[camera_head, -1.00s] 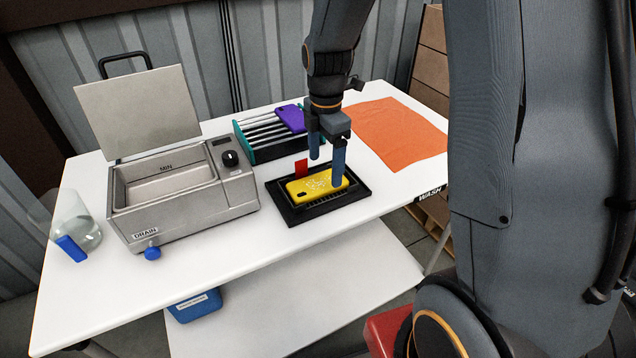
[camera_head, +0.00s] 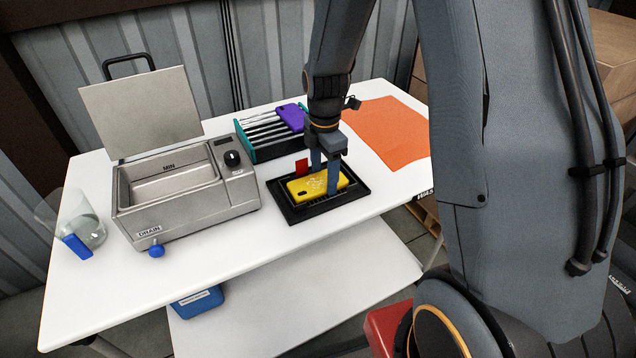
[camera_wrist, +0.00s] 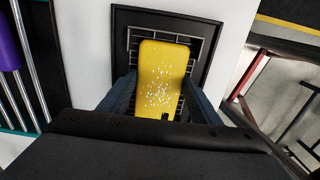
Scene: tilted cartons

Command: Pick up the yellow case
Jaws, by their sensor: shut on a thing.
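The yellow case (camera_head: 308,187) is a phone case with pale speckles on its face. It lies flat in a black tray (camera_head: 284,208) on the white table. My gripper (camera_head: 325,180) is over the tray, with a blue finger on each long side of the case. In the wrist view the yellow case (camera_wrist: 160,75) sits between the two fingers of my gripper (camera_wrist: 160,97), which are shut on it. The near finger hides part of the case in the head view.
A metal bath (camera_head: 180,195) with a raised lid stands left. A rack (camera_head: 262,138) holding a purple case (camera_head: 291,116) is behind the tray. An orange cloth (camera_head: 390,133) lies right. A glass jug (camera_head: 80,220) is at the far left. A red tab (camera_head: 301,167) stands at the tray's back.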

